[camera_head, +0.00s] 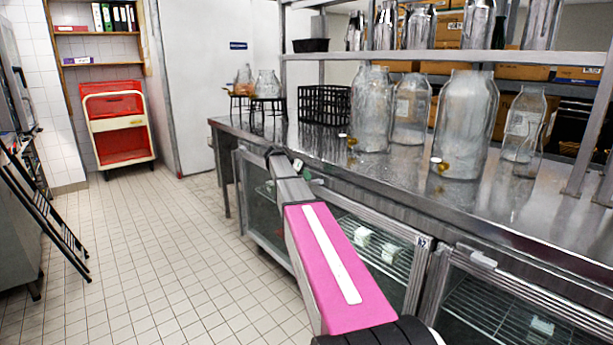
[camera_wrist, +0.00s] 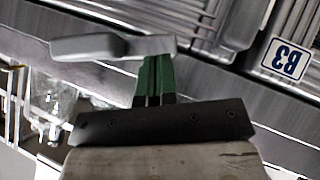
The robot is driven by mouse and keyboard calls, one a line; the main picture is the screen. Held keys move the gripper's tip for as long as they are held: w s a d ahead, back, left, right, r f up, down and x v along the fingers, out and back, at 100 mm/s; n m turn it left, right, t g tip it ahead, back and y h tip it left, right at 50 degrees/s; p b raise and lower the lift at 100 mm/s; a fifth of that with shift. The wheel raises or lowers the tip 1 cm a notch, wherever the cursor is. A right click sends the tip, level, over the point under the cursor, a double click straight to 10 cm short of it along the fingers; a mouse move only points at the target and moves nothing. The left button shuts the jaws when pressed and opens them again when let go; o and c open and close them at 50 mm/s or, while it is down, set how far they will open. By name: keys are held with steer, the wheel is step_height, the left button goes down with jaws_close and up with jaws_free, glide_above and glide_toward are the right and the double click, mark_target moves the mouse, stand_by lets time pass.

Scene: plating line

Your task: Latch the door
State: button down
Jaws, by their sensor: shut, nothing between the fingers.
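My gripper (camera_wrist: 156,75), with green fingers close together, is shut and empty in the wrist view. Its fingertips are right by a pale grey latch handle (camera_wrist: 90,47), which lies across the picture at a slight tilt; I cannot tell whether they touch. A tag reading B3 (camera_wrist: 288,58) shows upside down to the right. In the head view my arm reaches to the counter's front edge, and my gripper (camera_head: 304,172) is mostly hidden behind it. A glass door (camera_head: 262,215) is below, partly hidden by my arm; I cannot tell whether it is fully closed.
A steel counter (camera_head: 430,196) holds large glass jars (camera_head: 463,125) and a black crate (camera_head: 324,105). Another grey latch (camera_head: 483,260) sits on the right cabinet front. A black step ladder (camera_head: 45,215) stands left. The tiled floor (camera_head: 170,250) between is clear.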

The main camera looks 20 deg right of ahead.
steer(key=shift+f, duration=1.25)
